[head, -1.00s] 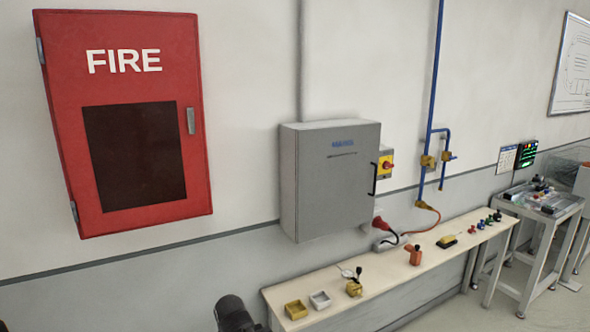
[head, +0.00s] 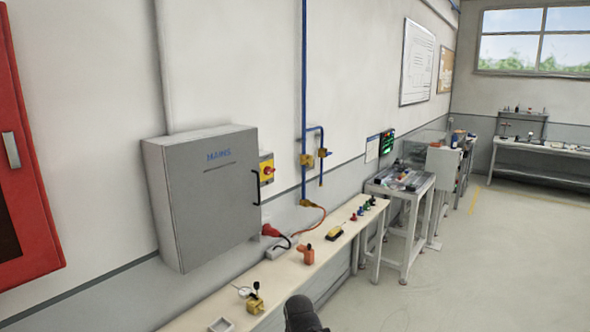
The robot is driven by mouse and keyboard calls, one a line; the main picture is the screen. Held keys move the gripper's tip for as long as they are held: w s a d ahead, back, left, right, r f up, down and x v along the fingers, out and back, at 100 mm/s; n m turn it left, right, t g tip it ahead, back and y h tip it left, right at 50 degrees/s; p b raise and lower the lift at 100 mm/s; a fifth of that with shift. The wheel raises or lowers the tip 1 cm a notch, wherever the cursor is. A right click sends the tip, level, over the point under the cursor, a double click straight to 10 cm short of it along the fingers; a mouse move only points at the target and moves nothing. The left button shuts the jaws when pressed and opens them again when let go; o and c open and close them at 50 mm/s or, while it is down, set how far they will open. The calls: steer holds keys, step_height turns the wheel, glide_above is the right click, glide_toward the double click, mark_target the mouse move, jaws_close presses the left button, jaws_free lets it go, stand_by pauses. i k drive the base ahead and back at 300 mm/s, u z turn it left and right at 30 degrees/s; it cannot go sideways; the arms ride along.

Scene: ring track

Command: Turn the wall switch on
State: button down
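A yellow switch plate with a red rotary knob, the wall switch (head: 267,170), is on the wall just right of the grey electrical cabinet (head: 208,200). The cabinet, marked in blue letters, is closed, and its black handle stands in front of the wall near the switch. The knob's exact position is too small to tell. A dark rounded part of my own arm shows at the bottom edge, in front of the bench and well below the switch. My gripper's fingers are not visible.
A narrow bench (head: 278,268) runs along the wall below the cabinet, with several small items and a red plug (head: 270,231) near the wall. A red fire cabinet (head: 22,170) is at far left. Open floor (head: 450,265) lies to the right.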

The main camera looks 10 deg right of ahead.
mark_target(268, 171)
steer(key=u, duration=5.1)
steer(key=i, duration=0.1)
steer(key=z, duration=1.6)
steer(key=k, duration=1.5)
steer(key=z, duration=1.95)
steer(key=i, duration=0.55)
steer(key=z, duration=0.05)
